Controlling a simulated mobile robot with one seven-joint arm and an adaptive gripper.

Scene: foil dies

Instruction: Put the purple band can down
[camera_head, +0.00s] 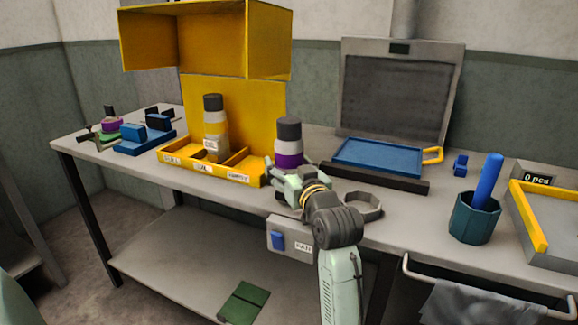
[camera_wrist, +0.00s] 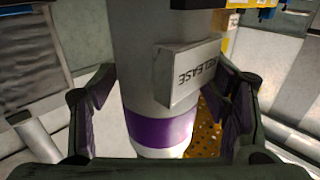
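The purple band can (camera_head: 289,159) is upright in the head view, with a dark cap, a pale body and a purple band. It is just right of the yellow tray, and its lower part is hidden behind my gripper (camera_head: 286,184). In the wrist view the purple band can (camera_wrist: 160,132) fills the middle, upside down in the picture, with a raised label reading RELEASE. The fingers of my gripper (camera_wrist: 166,80) are on either side of it, their tips seemingly against its sides. I cannot tell whether its base touches the bench.
The yellow tray (camera_head: 255,180) has labelled compartments and holds another capped can (camera_head: 214,130). A yellow box shelf (camera_head: 265,40) rises above it. A dark bar (camera_head: 375,178) and blue tray (camera_head: 378,158) lie to the right. A teal cup (camera_head: 474,218) stands farther right.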

